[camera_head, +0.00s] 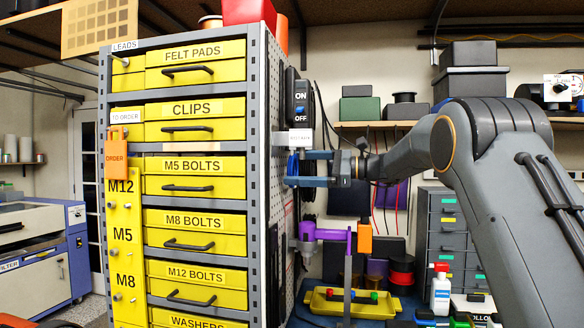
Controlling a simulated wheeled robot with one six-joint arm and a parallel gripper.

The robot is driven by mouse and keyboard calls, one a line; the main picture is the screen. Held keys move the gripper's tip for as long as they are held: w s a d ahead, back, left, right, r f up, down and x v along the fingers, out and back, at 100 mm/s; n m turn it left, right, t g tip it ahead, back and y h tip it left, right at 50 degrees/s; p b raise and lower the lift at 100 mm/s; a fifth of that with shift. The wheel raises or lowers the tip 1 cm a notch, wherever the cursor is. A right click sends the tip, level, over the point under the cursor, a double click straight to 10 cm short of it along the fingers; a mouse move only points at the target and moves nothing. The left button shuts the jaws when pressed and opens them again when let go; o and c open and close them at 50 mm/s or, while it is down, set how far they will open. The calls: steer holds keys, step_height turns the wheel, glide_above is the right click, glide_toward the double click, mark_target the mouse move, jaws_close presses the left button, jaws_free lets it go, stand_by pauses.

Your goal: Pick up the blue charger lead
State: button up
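A small dark-blue looped lead (292,165) hangs at the pegboard side of the drawer rack, under a pale label plate. My gripper (300,168) reaches in from the right at the same height. Its two blue-grey fingers are apart, one above the other, with a gap between them. The blue lead shows at the left end of the fingers. I cannot tell whether they touch it.
The drawer rack (253,200) stands close to the left of my gripper. A black ON/OFF switch (300,98) sits just above. Below are a purple clamp-like part (325,234) and a yellow tray (350,304).

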steer(key=c, duration=1.1)
steer(key=shift+o, duration=0.2)
steer(key=shift+r, duration=0.15)
steer(key=shift+r, duration=0.25)
steer(key=b+v, duration=0.4)
steer(key=v, duration=1.4)
steer(key=shift+r+b, duration=0.4)
steer(key=shift+r, duration=0.05)
